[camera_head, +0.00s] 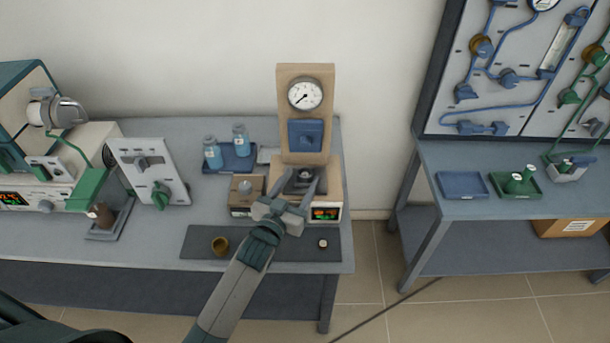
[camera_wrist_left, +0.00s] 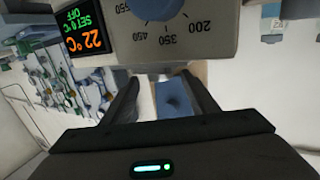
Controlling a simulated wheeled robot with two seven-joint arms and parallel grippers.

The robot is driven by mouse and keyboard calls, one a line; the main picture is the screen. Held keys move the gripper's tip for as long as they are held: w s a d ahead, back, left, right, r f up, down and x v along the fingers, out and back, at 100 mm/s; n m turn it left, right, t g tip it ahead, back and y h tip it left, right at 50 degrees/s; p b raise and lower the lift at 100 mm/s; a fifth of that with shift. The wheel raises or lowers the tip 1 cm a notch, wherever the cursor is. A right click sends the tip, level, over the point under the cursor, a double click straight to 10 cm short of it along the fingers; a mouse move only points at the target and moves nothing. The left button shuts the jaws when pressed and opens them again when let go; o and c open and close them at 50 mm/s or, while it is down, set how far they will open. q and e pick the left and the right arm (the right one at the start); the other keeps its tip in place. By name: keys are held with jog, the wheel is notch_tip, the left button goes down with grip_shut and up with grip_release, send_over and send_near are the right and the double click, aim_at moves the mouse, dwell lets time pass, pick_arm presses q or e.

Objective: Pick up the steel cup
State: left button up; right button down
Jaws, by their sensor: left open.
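A small steel-coloured cup (camera_head: 304,174) appears to sit on the dark platform of the tan press with a round gauge, in the head view. My left gripper (camera_head: 298,184) is open in front of that platform, with its fingers pointing toward the press. The cup shows just beyond and between the fingertips, and I cannot tell whether they touch it. In the left wrist view the open fingers (camera_wrist_left: 160,88) frame a pale surface and a blue panel, and I cannot make out the cup there. My right gripper is not in view.
The press (camera_head: 306,75) stands close ahead, with a lit display. A wooden box (camera_head: 244,205) is left of the gripper. A dark mat (camera_head: 270,252) holds a brass cup (camera_head: 220,246) and a small white-topped piece (camera_head: 322,244).

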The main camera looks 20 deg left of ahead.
aim_at(302, 177)
pick_arm(q)
jog(key=shift+w+d+f+p, duration=0.15)
jog(key=shift+w+p, duration=0.5)
jog(key=shift+w, duration=1.4)
jog(key=c, duration=1.1)
